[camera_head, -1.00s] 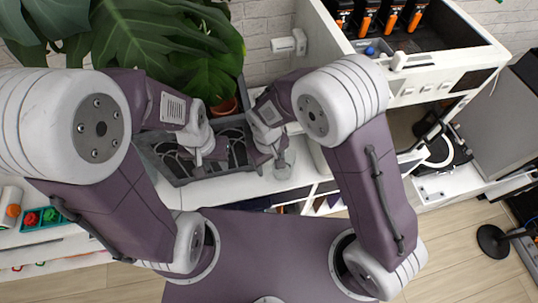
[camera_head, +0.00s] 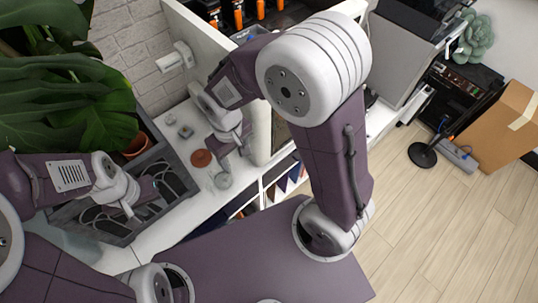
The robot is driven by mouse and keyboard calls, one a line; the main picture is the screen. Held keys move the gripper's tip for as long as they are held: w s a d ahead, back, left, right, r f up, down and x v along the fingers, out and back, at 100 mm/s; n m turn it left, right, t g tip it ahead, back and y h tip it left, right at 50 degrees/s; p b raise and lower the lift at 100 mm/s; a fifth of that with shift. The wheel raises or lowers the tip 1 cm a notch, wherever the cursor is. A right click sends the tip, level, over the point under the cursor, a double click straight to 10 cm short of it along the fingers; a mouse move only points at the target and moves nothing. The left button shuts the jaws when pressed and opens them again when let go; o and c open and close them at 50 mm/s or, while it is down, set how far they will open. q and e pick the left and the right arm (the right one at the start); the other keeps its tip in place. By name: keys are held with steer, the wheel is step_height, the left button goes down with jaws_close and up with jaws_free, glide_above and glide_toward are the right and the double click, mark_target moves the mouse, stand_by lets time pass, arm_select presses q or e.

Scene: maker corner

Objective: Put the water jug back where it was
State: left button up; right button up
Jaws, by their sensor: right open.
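A small clear glass vessel (camera_head: 222,180) stands on the white shelf top, right of the grey crate. A larger pale, see-through shape (camera_head: 80,246) lies at the shelf's left end, partly behind my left arm. I cannot tell which of them is the water jug. My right gripper (camera_head: 236,148) is open, above the shelf just beyond the small vessel, with nothing seen between its fingers. My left gripper (camera_head: 130,210) is over the grey crate; its fingers are too small to read.
A reddish-brown disc (camera_head: 201,158) lies near my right gripper. The wooden floor (camera_head: 440,220) at the right is mostly clear.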

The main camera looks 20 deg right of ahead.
steer(key=s+d+m, duration=0.4)
steer(key=s+d, duration=0.1)
steer(key=d, duration=0.6)
steer(key=shift+d+f+m+t, duration=0.15)
steer(key=shift+m+t, duration=0.15)
steer(key=shift+m, duration=0.1)
